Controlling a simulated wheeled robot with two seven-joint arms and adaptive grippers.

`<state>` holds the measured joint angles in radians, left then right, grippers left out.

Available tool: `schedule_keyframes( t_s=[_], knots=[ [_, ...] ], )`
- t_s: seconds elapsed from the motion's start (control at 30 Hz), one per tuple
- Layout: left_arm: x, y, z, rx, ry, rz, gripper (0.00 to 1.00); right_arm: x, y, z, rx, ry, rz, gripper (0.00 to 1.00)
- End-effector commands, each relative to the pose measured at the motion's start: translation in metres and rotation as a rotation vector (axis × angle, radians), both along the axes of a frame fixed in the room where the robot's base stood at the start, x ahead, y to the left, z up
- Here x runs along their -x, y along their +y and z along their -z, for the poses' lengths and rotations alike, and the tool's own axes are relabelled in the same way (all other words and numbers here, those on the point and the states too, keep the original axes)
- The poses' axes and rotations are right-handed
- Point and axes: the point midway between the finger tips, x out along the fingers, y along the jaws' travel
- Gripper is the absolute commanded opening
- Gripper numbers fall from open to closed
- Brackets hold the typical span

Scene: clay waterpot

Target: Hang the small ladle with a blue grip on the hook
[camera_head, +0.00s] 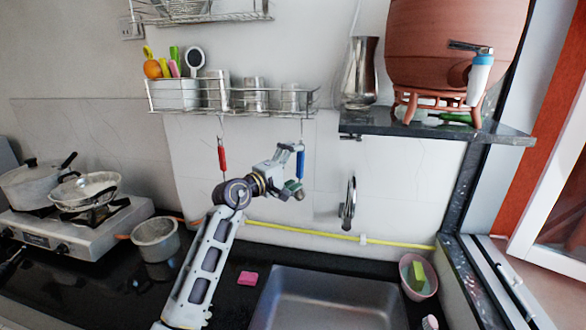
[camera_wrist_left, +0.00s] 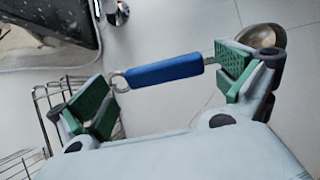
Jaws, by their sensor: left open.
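The small ladle with a blue grip (camera_head: 300,164) hangs upright below the right part of the wire rack, and a thin hook (camera_head: 301,127) shows above it. In the left wrist view its blue grip (camera_wrist_left: 164,70) spans the gap between the fingers. Its metal ring end is by the left finger, and its round bowl (camera_wrist_left: 259,37) shows behind the right finger. My left gripper (camera_head: 289,168) is open beside the ladle, and it also shows in the left wrist view (camera_wrist_left: 168,88). Whether the ring sits on the hook is too small to tell. My right gripper is not in view.
A red-grip utensil (camera_head: 222,155) hangs left of my gripper. The wire rack (camera_head: 235,100) holds metal cups above. A dark shelf (camera_head: 440,127) with a clay pot (camera_head: 455,40) is at right. A tap (camera_head: 348,203) stands above the sink (camera_head: 330,300).

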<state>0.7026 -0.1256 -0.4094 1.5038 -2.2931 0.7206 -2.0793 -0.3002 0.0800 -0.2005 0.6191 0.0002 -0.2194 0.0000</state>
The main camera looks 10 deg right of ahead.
Motion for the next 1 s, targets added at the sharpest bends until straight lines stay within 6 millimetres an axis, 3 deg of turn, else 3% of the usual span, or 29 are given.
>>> schedule_keyframes(
  t_s=[0.37, 1.0],
  knots=[
    [0.007, 0.01, 0.002, -0.003, 0.001, -0.001, 1.0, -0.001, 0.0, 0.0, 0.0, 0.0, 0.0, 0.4],
    [0.04, 0.053, 0.001, -0.002, -0.001, -0.001, 1.0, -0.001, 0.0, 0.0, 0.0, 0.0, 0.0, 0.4]
  ],
)
